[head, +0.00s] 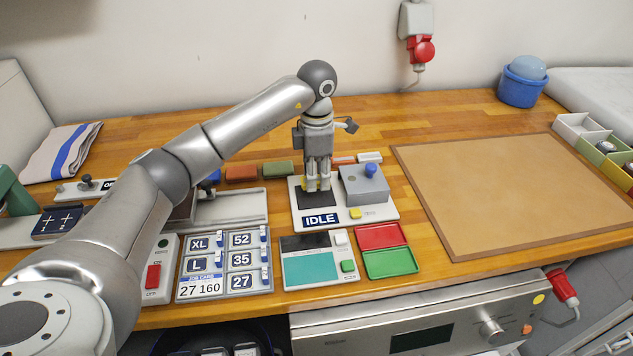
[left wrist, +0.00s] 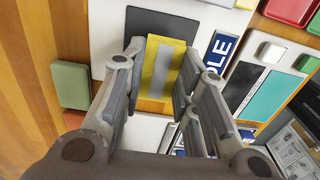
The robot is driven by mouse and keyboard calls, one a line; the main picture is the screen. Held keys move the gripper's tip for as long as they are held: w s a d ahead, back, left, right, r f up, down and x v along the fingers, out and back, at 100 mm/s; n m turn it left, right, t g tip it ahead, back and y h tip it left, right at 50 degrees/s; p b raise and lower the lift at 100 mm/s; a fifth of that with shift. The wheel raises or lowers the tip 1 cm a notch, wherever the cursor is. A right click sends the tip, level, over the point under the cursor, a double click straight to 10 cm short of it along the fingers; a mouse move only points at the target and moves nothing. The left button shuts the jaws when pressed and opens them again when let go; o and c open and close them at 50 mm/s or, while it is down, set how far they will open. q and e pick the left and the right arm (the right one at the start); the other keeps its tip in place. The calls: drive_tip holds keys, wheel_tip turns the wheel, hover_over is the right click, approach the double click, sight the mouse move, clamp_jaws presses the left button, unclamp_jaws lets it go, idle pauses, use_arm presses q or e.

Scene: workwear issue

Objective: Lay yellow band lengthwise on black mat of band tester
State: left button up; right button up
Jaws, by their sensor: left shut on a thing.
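The band tester (head: 382,214) is a pale plate with an IDLE display, a grey block with a blue knob and a yellow button. Its black mat (head: 318,201) lies at the plate's left; part of it also shows in the left wrist view (left wrist: 145,20). My left gripper (head: 318,186) points down over the mat and is shut on the yellow band (left wrist: 155,90), which has a grey stripe along it. Only a bit of the band shows between the fingers in the head view. Whether the band touches the mat I cannot tell. My right gripper is not in view.
In front of the tester are a teal-screened device (head: 310,268), red and green trays (head: 390,262) and a size-card panel (head: 225,262). Green and brown blocks (head: 279,168) lie behind it. A large tan board (head: 520,195) lies clear to the right.

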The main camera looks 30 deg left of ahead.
use_arm(q)
drive_tip(key=shift+w+a+f, duration=0.1)
drive_tip(key=shift+w+f, duration=0.1)
drive_tip(key=shift+f, duration=0.15)
wheel_tip(320, 180, down, 2)
drive_tip(key=shift+f+p, duration=0.15)
drive_tip(key=shift+p, duration=0.6)
drive_tip(key=shift+f, duration=0.25)
drive_tip(key=shift+f, duration=0.15)
drive_tip(key=o, duration=0.8)
drive_tip(key=shift+c, duration=0.2)
